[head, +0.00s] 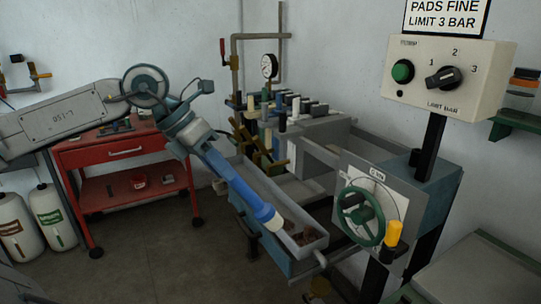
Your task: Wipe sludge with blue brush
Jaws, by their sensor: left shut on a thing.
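The blue brush (262,211) slants down to the right, with its pale bristle tip low over the near end of a long grey trough (262,182). My left gripper (207,150) is shut on the brush at its upper end. Dark brown sludge (306,238) lies on the trough floor near that end, just right of and below the bristles. I cannot tell whether the bristles touch the trough floor. The brush hides part of the trough. My right gripper is out of view.
A panel with a green handwheel (359,216) and yellow handle (394,234) stands close right of the trough. A control box (449,78) is above it. Coloured valve blocks (285,108) and a gauge (269,66) are behind. A red cart (122,152) stands left; open floor lies between.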

